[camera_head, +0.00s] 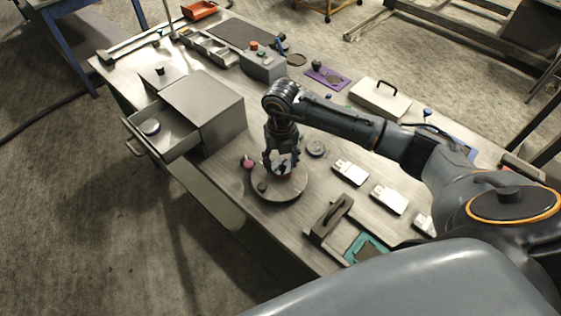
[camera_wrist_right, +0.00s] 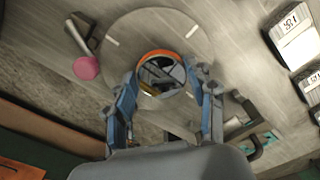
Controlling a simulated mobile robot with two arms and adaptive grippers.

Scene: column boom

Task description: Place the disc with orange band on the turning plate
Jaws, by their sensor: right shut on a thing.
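The round grey turning plate (camera_head: 285,193) sits near the front edge of the bench. It also shows in the right wrist view (camera_wrist_right: 190,28), with pale marks near its rim. My right gripper (camera_head: 281,172) points down over the plate. In the right wrist view its fingers (camera_wrist_right: 166,85) are shut on the disc with orange band (camera_wrist_right: 161,53), one finger at each side. The disc overlaps the plate there, and its top looks dark and shiny. I cannot tell whether it touches the plate. In the head view the gripper mostly hides the disc. My left gripper is not in view.
A pink knob (camera_wrist_right: 87,68) on a lever stands beside the plate. A metal cabinet (camera_head: 209,100) with an open drawer (camera_head: 178,136) holding a small round thing is at left. White labelled blocks (camera_head: 350,172) and a dark-handled block (camera_head: 331,216) lie to the right.

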